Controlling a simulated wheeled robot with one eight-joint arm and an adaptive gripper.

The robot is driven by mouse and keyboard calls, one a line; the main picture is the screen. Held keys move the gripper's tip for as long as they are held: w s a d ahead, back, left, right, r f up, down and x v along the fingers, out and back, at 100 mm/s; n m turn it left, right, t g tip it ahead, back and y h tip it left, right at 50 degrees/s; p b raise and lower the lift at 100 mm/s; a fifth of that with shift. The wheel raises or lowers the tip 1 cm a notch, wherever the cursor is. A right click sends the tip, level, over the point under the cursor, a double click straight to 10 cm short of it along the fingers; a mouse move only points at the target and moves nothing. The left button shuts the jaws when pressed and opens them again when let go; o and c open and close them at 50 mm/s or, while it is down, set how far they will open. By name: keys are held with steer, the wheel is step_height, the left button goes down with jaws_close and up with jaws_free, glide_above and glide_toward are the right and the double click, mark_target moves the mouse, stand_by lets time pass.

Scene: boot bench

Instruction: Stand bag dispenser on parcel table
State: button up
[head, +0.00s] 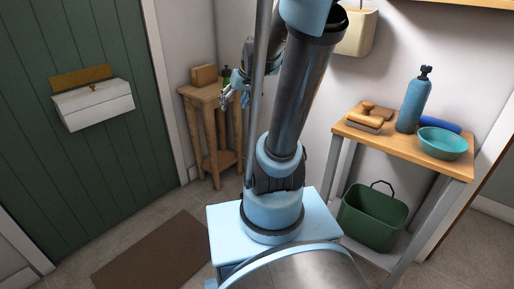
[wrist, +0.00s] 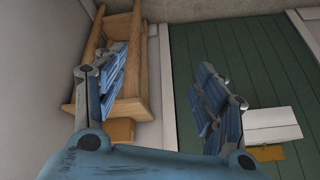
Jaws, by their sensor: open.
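The small wooden corner table (head: 208,95), which I take for the parcel table, stands by the door with a brown box (head: 204,75) on top. A small dark green object (head: 227,72) is at the table's right side, partly hidden by my gripper; I cannot tell whether it is the bag dispenser. My gripper (head: 229,94) is at the table's right side in the head view. In the wrist view my gripper (wrist: 163,62) has its fingers wide apart with nothing between them. The table (wrist: 130,106) and box (wrist: 121,130) show there behind the left finger.
A wooden bench (head: 400,146) at right holds a brush (head: 367,116), a blue bottle (head: 413,105), a teal bowl (head: 442,143) and a blue roll-like object (head: 440,124). A green basket (head: 372,219) stands below. A white box (head: 94,105) hangs on the green door (head: 80,150). A brown mat (head: 152,253) lies on open floor.

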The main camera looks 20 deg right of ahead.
steer(key=s+d+f+m+g+h, duration=0.1)
steer(key=s+f, duration=0.3)
steer(key=s, duration=0.6)
steer(key=s+d+f+m+g+h, duration=0.1)
steer(key=s+d+f+g+h, duration=0.1)
steer(key=s, duration=0.9)
step_height(320, 180, down, 2)
steer(key=shift+d+f, duration=0.1)
steer(key=shift+d, duration=0.4)
steer(key=shift+w+f, duration=0.2)
steer(key=shift+w, duration=0.3)
stand_by(0.8)
